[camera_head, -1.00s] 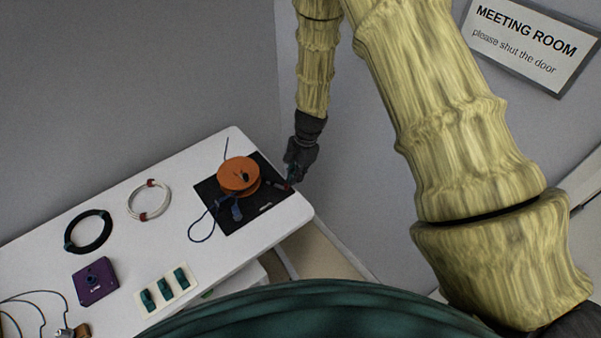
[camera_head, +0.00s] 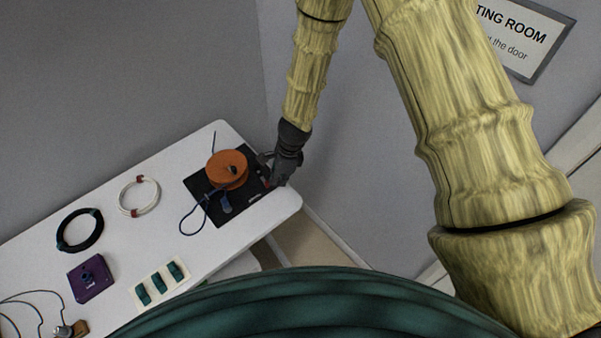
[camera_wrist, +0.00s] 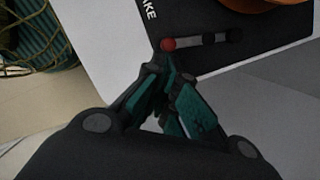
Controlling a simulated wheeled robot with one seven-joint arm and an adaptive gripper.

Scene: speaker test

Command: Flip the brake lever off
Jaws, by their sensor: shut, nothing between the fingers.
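The brake lever (camera_wrist: 208,40) is a short dark and grey bar with a red ball knob (camera_wrist: 168,44) at its left end in the wrist view. It lies on a black base plate (camera_wrist: 192,20), by white letters ending in "KE". In the head view the plate (camera_head: 205,212) carries an orange spool (camera_head: 226,165), and my gripper mostly hides the lever. My gripper (camera_wrist: 165,70) is shut and empty, its tips just below the red knob in the wrist view. I cannot tell whether they touch it. In the head view my gripper (camera_head: 273,172) is at the plate's right edge.
The white table (camera_head: 225,245) also holds a white cable coil (camera_head: 153,208), a black coil (camera_head: 92,246), a purple box (camera_head: 80,285) and a panel with green switches (camera_head: 176,269). A wall stands close behind and right of my arm.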

